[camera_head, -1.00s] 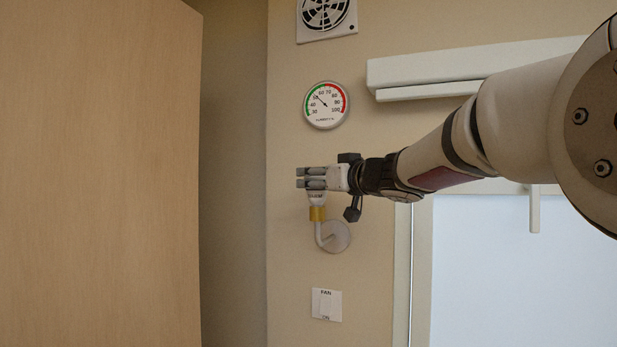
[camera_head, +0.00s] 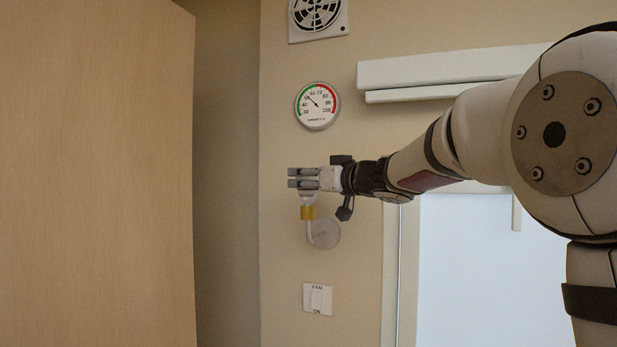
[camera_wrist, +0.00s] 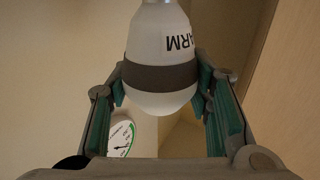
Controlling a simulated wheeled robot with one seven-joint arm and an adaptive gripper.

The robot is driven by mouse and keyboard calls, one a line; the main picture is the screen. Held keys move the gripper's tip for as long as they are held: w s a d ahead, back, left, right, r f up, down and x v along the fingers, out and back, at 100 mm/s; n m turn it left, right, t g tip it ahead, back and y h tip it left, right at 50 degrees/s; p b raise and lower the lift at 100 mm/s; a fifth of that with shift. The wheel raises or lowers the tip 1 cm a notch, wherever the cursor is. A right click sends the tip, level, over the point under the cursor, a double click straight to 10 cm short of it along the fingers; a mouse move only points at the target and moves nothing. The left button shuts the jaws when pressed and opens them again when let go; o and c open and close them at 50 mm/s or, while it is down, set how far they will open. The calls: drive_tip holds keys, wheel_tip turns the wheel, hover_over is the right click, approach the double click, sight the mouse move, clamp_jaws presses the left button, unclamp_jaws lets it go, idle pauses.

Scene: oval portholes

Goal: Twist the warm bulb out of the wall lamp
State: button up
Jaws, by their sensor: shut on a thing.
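The wall lamp (camera_head: 325,234) has a round base on the wall, a bent white arm and a brass-coloured socket (camera_head: 308,212) facing up. My gripper (camera_head: 296,178) reaches in from the right, level, directly above the socket. It is shut on the warm bulb, whose white lower part (camera_head: 307,196) shows between the fingers and the socket, and appears to meet the socket. In the wrist view the white bulb (camera_wrist: 165,42) sits between both green-padded fingers. It has a dark band and partly visible lettering, "ARM". The rest of the bulb is hidden by the fingers in the head view.
A humidity dial (camera_head: 317,106) hangs above the gripper, with a vent fan (camera_head: 318,15) higher up. A fan switch (camera_head: 317,299) is below the lamp. A large wooden panel (camera_head: 95,170) stands at left. A white-framed window or door (camera_head: 470,270) is at right.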

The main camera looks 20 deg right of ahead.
drive_tip(key=shift+n+g+y+p, duration=0.7)
drive_tip(key=shift+n+y+p, duration=0.3)
drive_tip(key=shift+y+p, duration=0.35)
idle(0.8)
idle(0.3)
drive_tip(key=shift+n+g+y, duration=0.6)
drive_tip(key=shift+y, duration=0.15)
drive_tip(key=shift+n+g+y+b, duration=0.45)
drive_tip(key=shift+n+g+y, duration=0.35)
drive_tip(key=shift+g+y, duration=0.1)
drive_tip(key=shift+r, duration=0.75)
idle(0.5)
drive_tip(key=shift+r, duration=1.35)
drive_tip(key=shift+s, duration=0.1)
